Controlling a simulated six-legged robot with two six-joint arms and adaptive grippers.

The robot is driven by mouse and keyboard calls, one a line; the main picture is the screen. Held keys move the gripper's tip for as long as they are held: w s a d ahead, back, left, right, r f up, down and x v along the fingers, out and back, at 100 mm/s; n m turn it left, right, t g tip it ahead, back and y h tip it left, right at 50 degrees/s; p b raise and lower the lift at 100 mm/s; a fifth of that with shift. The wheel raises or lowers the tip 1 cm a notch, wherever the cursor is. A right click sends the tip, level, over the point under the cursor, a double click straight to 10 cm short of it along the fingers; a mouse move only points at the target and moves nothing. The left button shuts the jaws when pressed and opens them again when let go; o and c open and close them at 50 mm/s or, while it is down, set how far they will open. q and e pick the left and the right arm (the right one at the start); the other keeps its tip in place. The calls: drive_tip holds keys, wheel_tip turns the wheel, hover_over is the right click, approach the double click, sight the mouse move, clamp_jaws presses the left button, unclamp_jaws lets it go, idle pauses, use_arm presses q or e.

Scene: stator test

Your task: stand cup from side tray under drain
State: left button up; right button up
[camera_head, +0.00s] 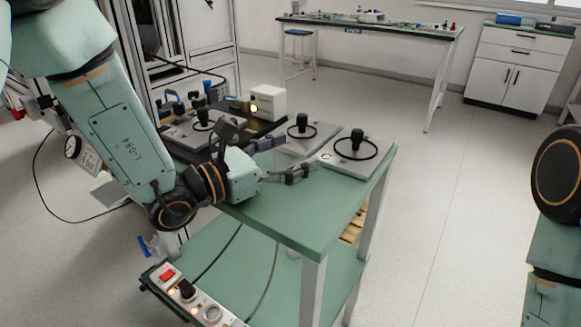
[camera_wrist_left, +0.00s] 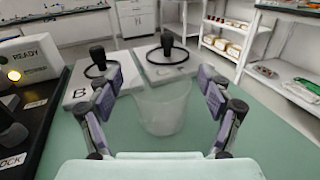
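A clear, see-through cup (camera_wrist_left: 163,106) stands upright on the green table top (camera_wrist_left: 262,130) in the left wrist view. My left gripper (camera_wrist_left: 158,88) is open, with one finger on each side of the cup and a visible gap on both sides. In the head view my left gripper (camera_head: 290,158) is low over the green table (camera_head: 290,215), in front of the plates with black knobs. I cannot make out the cup there. I cannot identify a side tray or a drain. My right gripper is out of view.
Two pale plates with black knobs and rings (camera_head: 357,150) (camera_head: 303,135) stand behind the gripper. A white box with a lit lamp, marked READY (camera_wrist_left: 28,60), is at the left. The table's front right is clear.

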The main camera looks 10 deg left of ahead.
use_arm(q)
drive_tip(key=c, duration=1.1)
drive_tip(key=shift+r+p, duration=3.75)
drive_tip(key=shift+r, duration=5.9)
